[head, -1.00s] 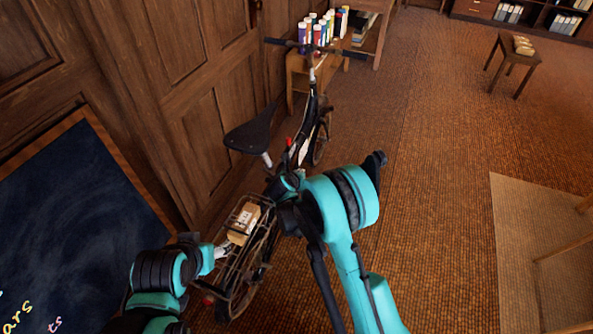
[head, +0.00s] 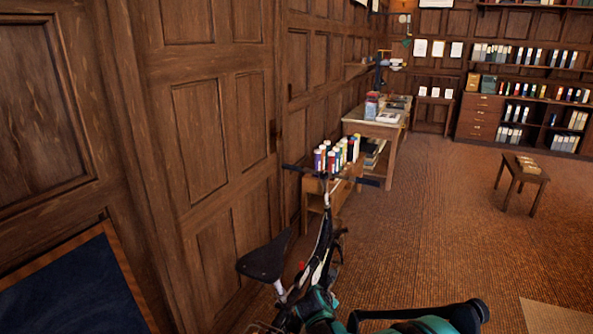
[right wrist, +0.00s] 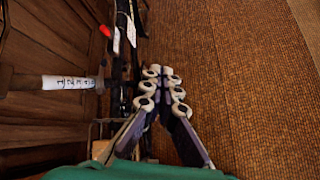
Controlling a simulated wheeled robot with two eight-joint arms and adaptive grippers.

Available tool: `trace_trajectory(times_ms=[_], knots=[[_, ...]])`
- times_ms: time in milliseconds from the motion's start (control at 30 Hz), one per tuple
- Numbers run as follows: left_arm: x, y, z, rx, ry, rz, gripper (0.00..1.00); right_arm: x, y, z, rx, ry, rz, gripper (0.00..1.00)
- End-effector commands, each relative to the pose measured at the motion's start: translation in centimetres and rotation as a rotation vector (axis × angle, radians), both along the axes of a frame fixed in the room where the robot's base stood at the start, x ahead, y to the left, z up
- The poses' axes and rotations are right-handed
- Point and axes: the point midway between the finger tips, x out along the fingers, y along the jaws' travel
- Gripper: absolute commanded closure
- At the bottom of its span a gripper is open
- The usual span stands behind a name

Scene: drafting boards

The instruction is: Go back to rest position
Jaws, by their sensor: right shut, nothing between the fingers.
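My right gripper (right wrist: 162,75) shows in the right wrist view with its fingertips together and nothing between them. It hangs above the brown carpet, beside the bicycle's dark frame. In the head view my teal and black right arm (head: 425,322) shows only at the bottom edge, and its gripper cannot be made out there. My left gripper is not in view. The black bicycle (head: 322,245) stands near the panelled wall, with its saddle (head: 265,258) to the left; its rear part is below the head view.
A framed dark board (head: 70,290) leans at the lower left. A low wooden unit with several coloured tubes (head: 335,155) stands behind the bicycle. A desk (head: 378,125), a small stool (head: 522,172) and shelves (head: 530,90) are farther back.

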Motion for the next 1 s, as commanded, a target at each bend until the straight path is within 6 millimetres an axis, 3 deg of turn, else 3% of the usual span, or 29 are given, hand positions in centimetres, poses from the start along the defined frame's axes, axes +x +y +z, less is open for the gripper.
trace_trajectory(times_ms=[33,200,433,600,800,1000], knots=[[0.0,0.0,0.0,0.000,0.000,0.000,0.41,-1.6,-1.1,1.9,0.093,-0.013,-0.080,1.00],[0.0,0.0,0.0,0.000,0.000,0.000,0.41,-7.1,-3.9,6.7,0.441,-0.060,-0.384,1.00],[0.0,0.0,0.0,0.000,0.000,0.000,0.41,-15.9,-6.6,10.6,0.888,-0.121,-0.817,1.00],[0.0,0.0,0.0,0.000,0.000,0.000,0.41,-22.9,-7.7,11.6,1.204,-0.162,-1.155,1.00],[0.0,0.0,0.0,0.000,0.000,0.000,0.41,-29.7,-8.0,10.9,1.514,-0.199,-1.525,1.00],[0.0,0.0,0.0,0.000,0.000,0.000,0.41,-32.9,-7.8,10.0,1.673,-0.218,-1.732,1.00]])
